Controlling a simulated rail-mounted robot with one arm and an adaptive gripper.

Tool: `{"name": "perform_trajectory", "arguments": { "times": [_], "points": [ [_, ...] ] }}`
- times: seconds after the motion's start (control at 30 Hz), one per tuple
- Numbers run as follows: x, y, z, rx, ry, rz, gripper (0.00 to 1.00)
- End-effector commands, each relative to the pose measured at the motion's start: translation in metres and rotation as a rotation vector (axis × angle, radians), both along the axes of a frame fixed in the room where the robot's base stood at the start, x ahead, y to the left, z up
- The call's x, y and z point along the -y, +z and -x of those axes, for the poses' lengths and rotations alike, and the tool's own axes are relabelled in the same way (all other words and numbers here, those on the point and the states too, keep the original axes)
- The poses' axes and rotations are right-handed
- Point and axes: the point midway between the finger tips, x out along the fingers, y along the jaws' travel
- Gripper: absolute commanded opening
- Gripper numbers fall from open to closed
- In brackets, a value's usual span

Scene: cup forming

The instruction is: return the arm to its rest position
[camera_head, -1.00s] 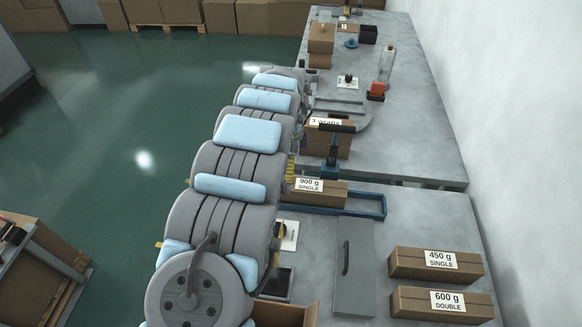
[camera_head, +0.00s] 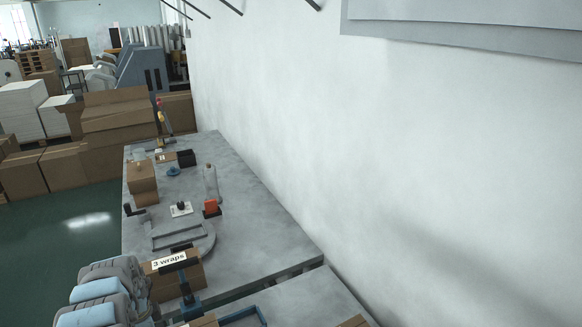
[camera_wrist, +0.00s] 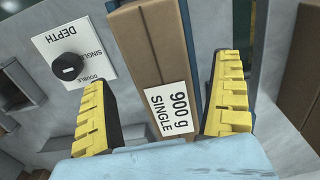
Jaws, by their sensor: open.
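My gripper (camera_wrist: 162,95) shows in the wrist view with its two yellow ribbed fingers spread wide apart. A brown box labelled "900 g SINGLE" (camera_wrist: 150,45) is seen between the fingers, and neither finger is closed on it. How far the fingertips are from the box is hard to tell.
A white "DEPTH" dial plate (camera_wrist: 75,60) is left of the box. In the head view, a "3 wraps" box (camera_head: 178,280), a clear bottle (camera_head: 210,183) and a red-topped block (camera_head: 211,208) stand on the grey bench (camera_head: 262,238), beside a white wall (camera_head: 400,150).

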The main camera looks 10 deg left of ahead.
Motion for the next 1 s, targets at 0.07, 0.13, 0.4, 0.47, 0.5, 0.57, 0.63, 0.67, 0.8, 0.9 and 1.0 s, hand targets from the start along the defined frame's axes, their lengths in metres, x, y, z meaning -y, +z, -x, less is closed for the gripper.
{"name": "perform_trajectory", "arguments": {
  "times": [0.07, 0.13, 0.4, 0.47, 0.5, 0.57, 0.63, 0.67, 0.8, 0.9, 1.0],
  "points": [
    [0.001, -0.009, 0.001, -0.002, 0.0, 0.003, 0.95],
    [0.002, -0.015, 0.001, -0.003, 0.0, 0.005, 0.95],
    [0.002, -0.032, 0.0, -0.002, -0.001, 0.004, 0.95],
    [0.002, -0.036, -0.001, -0.001, -0.001, 0.005, 0.95],
    [0.002, -0.037, -0.001, 0.0, -0.001, 0.004, 0.95],
    [0.001, -0.038, -0.001, 0.001, -0.001, 0.003, 0.95],
    [0.001, -0.039, -0.001, 0.003, 0.0, 0.002, 0.95],
    [0.001, -0.04, -0.001, 0.002, 0.0, 0.001, 0.95],
    [0.001, -0.041, -0.001, 0.002, 0.0, 0.001, 0.95],
    [0.001, -0.041, -0.001, 0.001, 0.0, 0.002, 0.95],
    [0.001, -0.041, -0.001, 0.001, 0.0, 0.002, 0.95]
  ]
}}
